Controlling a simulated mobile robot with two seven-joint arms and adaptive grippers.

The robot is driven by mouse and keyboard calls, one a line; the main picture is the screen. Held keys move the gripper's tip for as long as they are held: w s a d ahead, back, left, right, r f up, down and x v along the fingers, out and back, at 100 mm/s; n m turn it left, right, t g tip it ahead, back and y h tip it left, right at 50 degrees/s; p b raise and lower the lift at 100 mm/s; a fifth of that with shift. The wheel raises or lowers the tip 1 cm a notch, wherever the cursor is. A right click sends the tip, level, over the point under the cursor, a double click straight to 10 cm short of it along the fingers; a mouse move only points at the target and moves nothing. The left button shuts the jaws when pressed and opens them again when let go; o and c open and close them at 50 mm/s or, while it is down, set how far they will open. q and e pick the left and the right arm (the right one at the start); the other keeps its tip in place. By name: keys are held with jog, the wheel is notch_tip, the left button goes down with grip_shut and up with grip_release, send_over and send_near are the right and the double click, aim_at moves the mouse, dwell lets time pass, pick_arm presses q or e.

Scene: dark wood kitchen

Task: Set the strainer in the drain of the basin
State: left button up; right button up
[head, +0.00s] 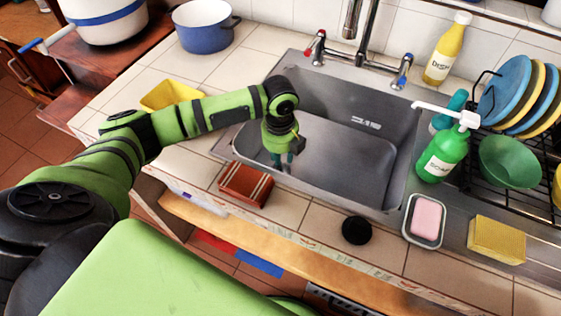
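The steel basin (345,165) is set into the tiled counter. My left gripper (283,162) points down into its left part, with its fingertips near the basin floor. The fingertips are small and dark here, and I cannot tell whether they are open or shut or hold anything. I see no drain opening; the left arm and gripper cover part of the basin. A black round disc (357,230) lies on the counter in front of the basin; I cannot tell whether it is the strainer. My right gripper is not in view.
A faucet (362,35) stands behind the basin. A brown box (245,184) sits at its front left, a yellow container (171,95) farther left. A green soap bottle (442,155), a soap dish (424,240), a sponge (497,240) and a dish rack (515,190) crowd the right.

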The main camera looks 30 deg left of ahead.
pick_arm(q)
notch_tip(320, 180, up, 10)
dwell(0.3)
dwell(0.3)
